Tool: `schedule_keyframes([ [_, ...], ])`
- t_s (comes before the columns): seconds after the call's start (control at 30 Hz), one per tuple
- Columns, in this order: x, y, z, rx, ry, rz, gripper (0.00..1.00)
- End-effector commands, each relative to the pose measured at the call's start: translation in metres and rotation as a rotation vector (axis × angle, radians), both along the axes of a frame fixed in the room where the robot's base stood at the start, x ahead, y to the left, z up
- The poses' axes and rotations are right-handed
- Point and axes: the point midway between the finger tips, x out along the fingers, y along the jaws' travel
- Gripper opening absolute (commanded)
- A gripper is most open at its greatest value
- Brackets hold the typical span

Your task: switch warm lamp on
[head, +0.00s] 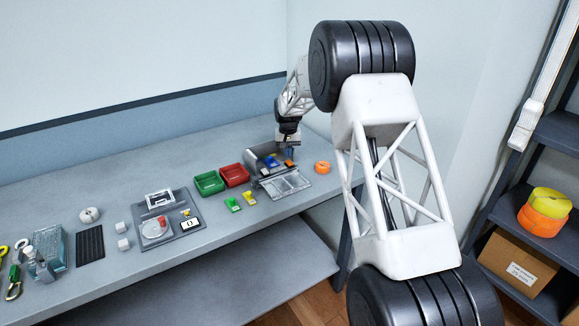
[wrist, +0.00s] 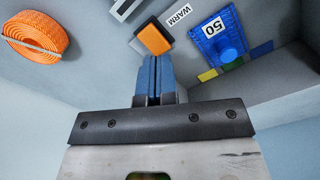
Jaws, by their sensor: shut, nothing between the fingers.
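An orange rocker switch (wrist: 152,37) sits beside a white label reading WARM (wrist: 178,15) in the wrist view. My gripper (wrist: 154,60) is shut and empty, its blue fingertips right at the near edge of the switch. I cannot tell whether they touch it. In the head view my gripper (head: 289,149) points down over a grey box (head: 256,162) at the back right of the bench. The orange patch there (head: 290,163) looks like the same switch, just below the fingers. I cannot make out a warm lamp in either view.
A blue piece marked 50 (wrist: 218,42) lies right of the switch. An orange strap roll (head: 322,167) stands right of the box. A clear lid (head: 287,185) lies open in front. Red (head: 234,175) and green (head: 208,183) trays stand left.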

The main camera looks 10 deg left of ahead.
Motion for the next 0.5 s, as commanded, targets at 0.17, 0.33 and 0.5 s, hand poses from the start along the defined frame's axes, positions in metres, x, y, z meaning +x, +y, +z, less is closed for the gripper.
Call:
schedule_keyframes([
  [0.17,0.0000,0.0000,-0.0014,0.000,0.000,0.000,0.00],
  [0.33,0.0000,0.0000,-0.0038,0.000,0.000,0.000,0.00],
  [0.5,0.0000,0.0000,-0.0062,0.000,0.000,0.000,0.00],
])
